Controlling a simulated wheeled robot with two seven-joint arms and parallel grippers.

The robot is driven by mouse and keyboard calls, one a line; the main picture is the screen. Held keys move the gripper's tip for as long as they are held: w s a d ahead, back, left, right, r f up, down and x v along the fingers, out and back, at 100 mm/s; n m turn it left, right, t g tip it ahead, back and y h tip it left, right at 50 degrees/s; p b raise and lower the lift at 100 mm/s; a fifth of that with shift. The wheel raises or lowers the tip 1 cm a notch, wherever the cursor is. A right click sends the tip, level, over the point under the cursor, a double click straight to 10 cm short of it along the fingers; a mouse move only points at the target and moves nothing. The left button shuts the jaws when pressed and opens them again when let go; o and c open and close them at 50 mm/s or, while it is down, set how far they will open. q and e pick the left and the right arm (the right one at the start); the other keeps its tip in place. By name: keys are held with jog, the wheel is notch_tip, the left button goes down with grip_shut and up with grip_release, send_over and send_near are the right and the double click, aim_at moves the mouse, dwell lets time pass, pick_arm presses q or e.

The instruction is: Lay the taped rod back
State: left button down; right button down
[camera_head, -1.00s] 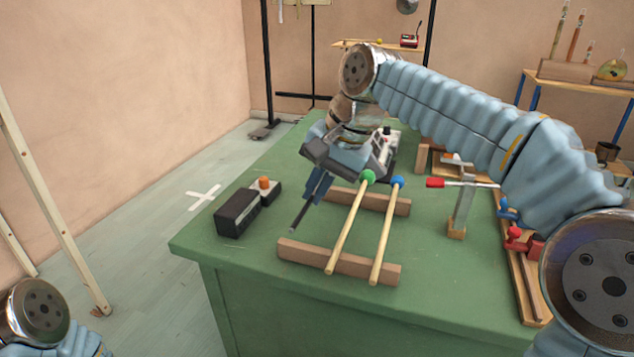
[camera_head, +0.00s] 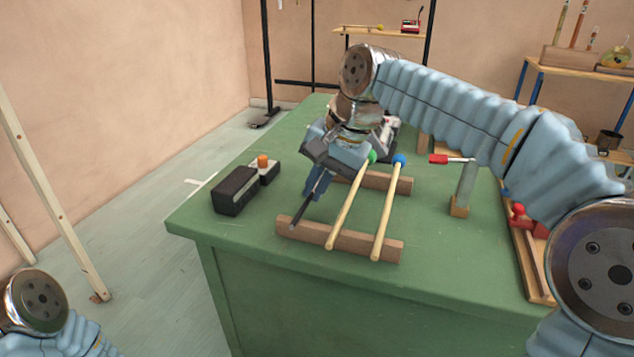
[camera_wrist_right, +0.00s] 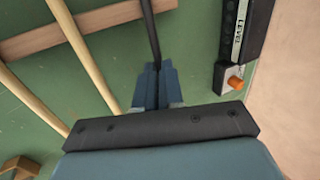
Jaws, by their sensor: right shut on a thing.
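My right gripper (camera_head: 316,186) is shut on the taped rod (camera_head: 297,215), a thin dark rod that slants down toward the near table edge. The rod's near end lies across the left end of the near wooden bar (camera_head: 360,244) in the picture; I cannot tell whether it touches. The right wrist view shows the black rod (camera_wrist_right: 149,28) between the fingers (camera_wrist_right: 152,88), crossing in front of the bar (camera_wrist_right: 95,22). The rod's far part is hidden by the gripper. A far wooden bar (camera_head: 391,184) lies behind. My left gripper is out of view.
Two pale mallets, one green-headed (camera_head: 345,208) and one blue-headed (camera_head: 387,212), lie across both bars, right of the rod. A black box (camera_head: 236,191) with an orange-knobbed unit (camera_head: 263,164) stands to the left. A red-handled tool on a stand (camera_head: 463,188) is to the right.

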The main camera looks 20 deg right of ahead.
jog(key=shift+f, duration=0.1)
jog(key=c, duration=1.2)
grip_release()
jog(key=p+v, duration=0.3)
jog(key=v, duration=1)
jog(key=shift+d+r, duration=0.1)
jog(key=shift+r, duration=0.25)
